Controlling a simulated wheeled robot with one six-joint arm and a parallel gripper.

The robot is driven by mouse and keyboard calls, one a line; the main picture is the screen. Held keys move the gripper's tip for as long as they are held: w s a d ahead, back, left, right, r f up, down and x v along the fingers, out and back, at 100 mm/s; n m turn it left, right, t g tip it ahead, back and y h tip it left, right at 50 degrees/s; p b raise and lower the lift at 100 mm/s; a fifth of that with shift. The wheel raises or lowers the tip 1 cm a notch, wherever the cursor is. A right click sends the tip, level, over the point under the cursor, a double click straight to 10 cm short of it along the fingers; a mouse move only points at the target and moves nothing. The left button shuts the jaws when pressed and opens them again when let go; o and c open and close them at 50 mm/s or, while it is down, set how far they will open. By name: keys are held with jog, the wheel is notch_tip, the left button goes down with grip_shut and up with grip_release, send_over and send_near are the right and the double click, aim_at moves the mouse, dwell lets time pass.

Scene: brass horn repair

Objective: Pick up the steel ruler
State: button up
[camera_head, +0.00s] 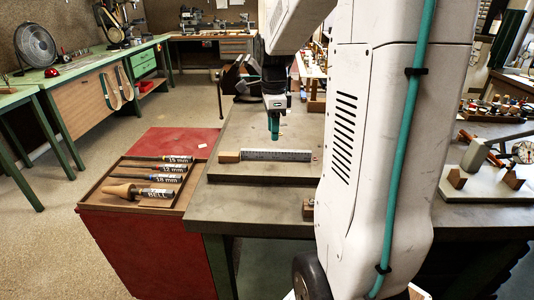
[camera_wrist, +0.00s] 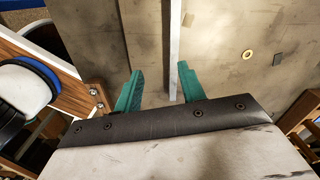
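The steel ruler (camera_head: 276,155) stands on its long edge on the raised slab of the bench, its marked face toward the head camera. Its left end is at a wooden block (camera_head: 229,156). My gripper (camera_head: 274,134) points down just above the ruler's middle. In the wrist view my gripper (camera_wrist: 160,68) has its teal fingers apart. The ruler (camera_wrist: 175,45) shows there as a thin pale strip running between them, closer to the right finger. I see no contact between fingers and ruler.
A red cabinet (camera_head: 110,240) at left carries a wooden tray (camera_head: 128,203) of labelled mandrels. A small wooden block (camera_head: 308,208) sits near the bench front. A brass ring (camera_wrist: 247,56) lies right of the ruler in the wrist view. The slab around the ruler is mostly clear.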

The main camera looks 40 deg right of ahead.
aim_at(276, 154)
jog(key=d, duration=0.1)
jog(key=f+m, duration=0.1)
jog(key=d+m, duration=0.1)
jog(key=shift+w+d+f, duration=0.25)
jog(key=shift+d, duration=0.1)
jog(key=shift+d+f, duration=0.15)
jog(key=shift+f, duration=0.25)
jog(key=f, duration=0.7)
jog(key=shift+w+a, duration=0.25)
grip_shut()
